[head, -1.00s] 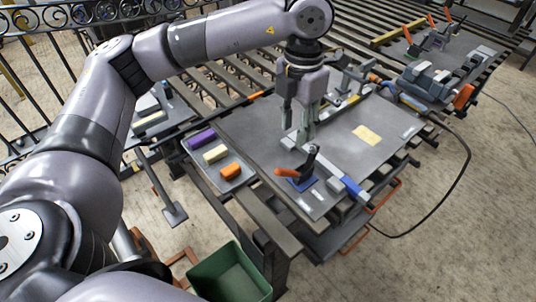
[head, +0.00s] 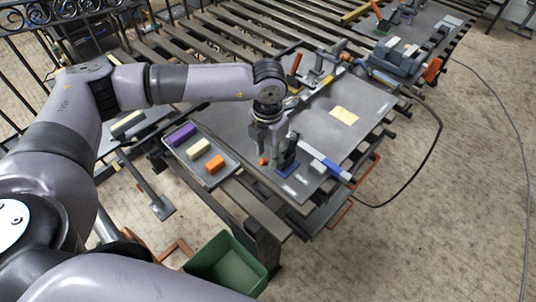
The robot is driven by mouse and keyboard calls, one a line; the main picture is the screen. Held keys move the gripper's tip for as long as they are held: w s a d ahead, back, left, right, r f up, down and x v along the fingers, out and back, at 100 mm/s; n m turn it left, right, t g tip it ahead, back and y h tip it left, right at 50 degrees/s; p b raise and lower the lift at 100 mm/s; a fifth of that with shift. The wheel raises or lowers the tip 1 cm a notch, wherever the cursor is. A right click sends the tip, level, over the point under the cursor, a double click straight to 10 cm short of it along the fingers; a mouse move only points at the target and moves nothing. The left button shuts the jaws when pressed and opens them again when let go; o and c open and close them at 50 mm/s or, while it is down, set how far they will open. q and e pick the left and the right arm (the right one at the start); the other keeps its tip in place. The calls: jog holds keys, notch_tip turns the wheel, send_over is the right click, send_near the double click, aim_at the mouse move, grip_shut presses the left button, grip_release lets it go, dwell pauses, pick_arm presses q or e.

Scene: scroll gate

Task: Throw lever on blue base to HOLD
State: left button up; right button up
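The blue base (head: 287,168) sits on the grey table plate near its front left edge, carrying a dark upright clamp body (head: 289,150). The orange handle tip (head: 263,161) of its lever shows left of the base, just below my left gripper (head: 268,150). My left gripper points down, with its fingers at the handle and hiding most of it. Whether the fingers touch or close on the handle cannot be told. Any HOLD marking is too small to read. My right gripper is not in view.
A tray (head: 225,180) with purple, cream and orange blocks lies left of the base. A blue-and-grey bar (head: 325,163) lies close on its right. A red-handled clamp (head: 296,64) stands farther back. A green bin (head: 232,262) is below in front.

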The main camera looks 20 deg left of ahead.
pick_arm(q)
jog(key=shift+f, duration=1.55)
grip_shut()
